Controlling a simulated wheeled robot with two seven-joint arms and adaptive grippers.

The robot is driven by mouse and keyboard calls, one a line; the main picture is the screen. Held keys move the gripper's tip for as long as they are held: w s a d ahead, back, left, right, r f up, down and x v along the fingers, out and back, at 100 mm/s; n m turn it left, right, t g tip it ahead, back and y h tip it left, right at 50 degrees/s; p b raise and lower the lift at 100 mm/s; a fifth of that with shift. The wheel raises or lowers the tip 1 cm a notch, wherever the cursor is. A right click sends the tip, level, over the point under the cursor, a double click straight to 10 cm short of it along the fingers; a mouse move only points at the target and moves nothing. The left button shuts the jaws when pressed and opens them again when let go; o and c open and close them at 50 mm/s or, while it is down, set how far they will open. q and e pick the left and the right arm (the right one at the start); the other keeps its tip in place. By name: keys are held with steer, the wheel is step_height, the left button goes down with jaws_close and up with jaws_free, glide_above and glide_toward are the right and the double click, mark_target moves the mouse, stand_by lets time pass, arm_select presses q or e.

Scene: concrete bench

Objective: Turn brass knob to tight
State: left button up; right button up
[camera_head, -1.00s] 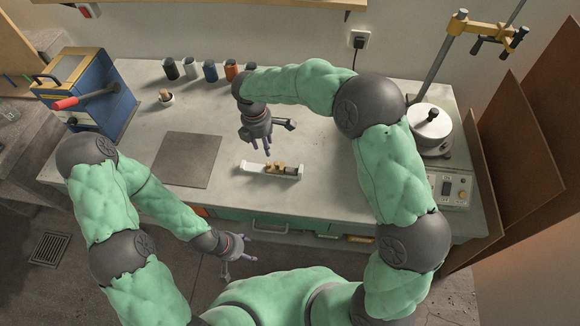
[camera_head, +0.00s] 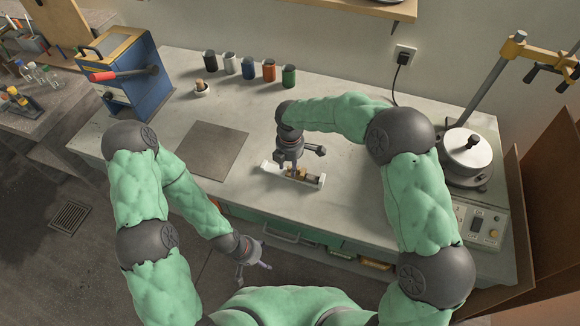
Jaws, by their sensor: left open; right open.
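The brass knob (camera_head: 302,173) is part of a small brass fitting in a white holder (camera_head: 268,165) on the bench. Its turn position is too small to tell. My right gripper (camera_head: 292,170) points down over the holder, its fingers at or just above the brass part; they partly hide it, and I cannot tell whether they touch it. The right gripper is open. My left gripper (camera_head: 252,272) hangs in front of the bench's front edge, open and empty, away from the holder.
A dark square mat (camera_head: 212,150) lies left of the holder. A blue machine (camera_head: 140,80) is at the left; a hotplate with a lidded pot (camera_head: 468,150) is at the right. The bench around the holder is clear.

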steer(key=shift+f, duration=0.3)
jaws_close()
